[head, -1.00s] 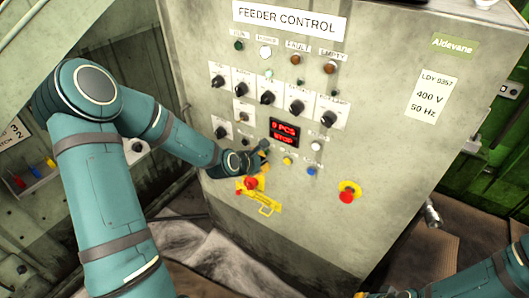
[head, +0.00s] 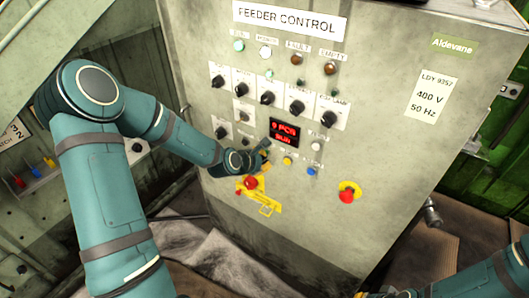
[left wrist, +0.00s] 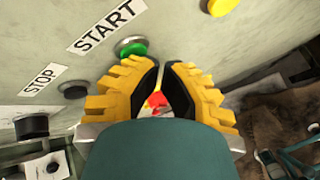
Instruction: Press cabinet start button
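The green start button (left wrist: 133,47) shows in the left wrist view, beside the START label (left wrist: 107,27) on the cabinet face. My left gripper (left wrist: 162,66) has its yellow fingers brought together at the tips with nothing held. Its left finger overlaps the button's lower edge in the picture; I cannot tell whether it touches. In the head view the left gripper (head: 262,151) is at the cabinet (head: 400,140), left of the display (head: 284,132), and hides the start button. The display reads RUN and the green RUN lamp (head: 239,45) is lit. My right gripper (head: 361,294) barely shows at the bottom edge.
A black button (left wrist: 72,90) by the STOP label is left of the start button. A red emergency knob (head: 347,195) on a yellow plate and a yellow latch plate (head: 263,204) with a red knob are low on the cabinet. Selector knobs (head: 267,98) stick out above.

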